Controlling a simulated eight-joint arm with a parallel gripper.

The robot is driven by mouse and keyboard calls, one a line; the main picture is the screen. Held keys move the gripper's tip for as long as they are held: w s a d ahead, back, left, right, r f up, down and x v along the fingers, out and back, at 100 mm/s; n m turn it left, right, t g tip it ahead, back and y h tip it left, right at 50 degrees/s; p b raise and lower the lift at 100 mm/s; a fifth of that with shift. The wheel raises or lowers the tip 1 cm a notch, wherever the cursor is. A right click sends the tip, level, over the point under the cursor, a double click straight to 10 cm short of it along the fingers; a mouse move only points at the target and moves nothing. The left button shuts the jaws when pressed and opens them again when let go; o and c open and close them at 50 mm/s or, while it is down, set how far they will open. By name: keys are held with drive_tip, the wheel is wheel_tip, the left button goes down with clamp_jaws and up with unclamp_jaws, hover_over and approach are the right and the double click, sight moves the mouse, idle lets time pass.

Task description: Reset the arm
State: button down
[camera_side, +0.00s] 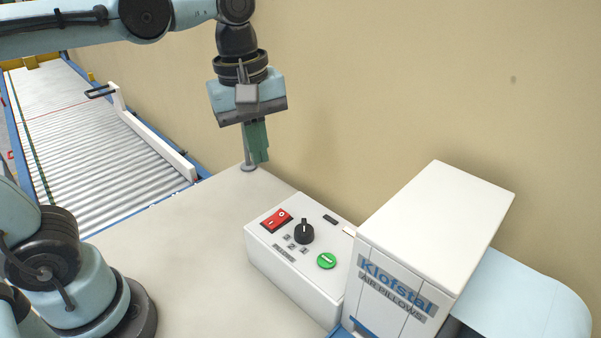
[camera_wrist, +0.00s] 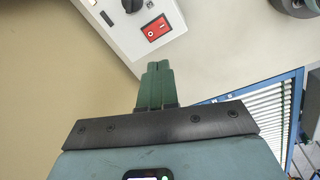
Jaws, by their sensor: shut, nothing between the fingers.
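My gripper (camera_side: 260,160) hangs fingers-down above the back part of the pale table (camera_side: 180,232) in the side view. Its green fingers are shut together with nothing between them. In the wrist view my gripper (camera_wrist: 158,64) points toward the white control box, with the fingers closed side by side. The gripper is apart from the control box (camera_side: 283,272), which stands to the right and nearer the side camera.
The control box carries a red switch (camera_side: 277,221), a black knob (camera_side: 304,231) and a green button (camera_side: 326,261). A white Klofstal air pillow machine (camera_side: 440,225) stands right of it. A roller conveyor (camera_side: 95,140) runs at the left. The table's middle is clear.

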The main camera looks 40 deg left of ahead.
drive_tip(key=a+f+m+t, duration=0.5)
drive_tip(key=f+m, duration=0.3)
drive_tip(key=m, duration=0.5)
drive_tip(key=shift+s+a+m+t, duration=0.25)
drive_tip(key=shift+a+m+t, duration=0.05)
drive_tip(key=shift+t, duration=0.2)
